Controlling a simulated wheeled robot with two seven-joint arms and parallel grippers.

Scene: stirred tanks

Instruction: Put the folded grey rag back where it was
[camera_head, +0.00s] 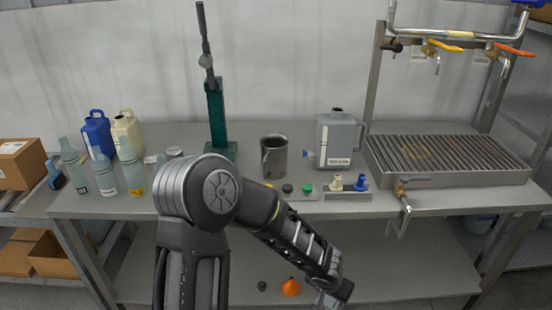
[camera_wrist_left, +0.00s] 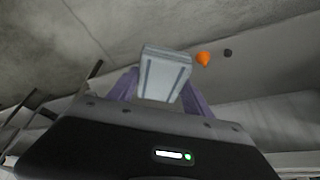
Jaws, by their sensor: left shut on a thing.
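The folded grey rag (camera_wrist_left: 165,73) shows in the left wrist view as a pale grey block with darker stripes. It sits between the two fingers of my left gripper (camera_wrist_left: 160,88), which is shut on it. In the head view my left arm reaches down to the right, and the gripper (camera_head: 334,292) is at the bottom edge, in front of the bench and below its top. A bit of grey at the fingertips there is too small to tell apart clearly. My right gripper is in neither view.
The bench top (camera_head: 430,201) holds several bottles at left, a dark mug (camera_head: 273,158), a grey jug (camera_head: 337,142), small caps and a slatted metal grate (camera_head: 440,153). An orange funnel (camera_head: 290,287) and a small dark piece (camera_head: 262,286) lie on the lower shelf (camera_head: 400,270), otherwise mostly clear.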

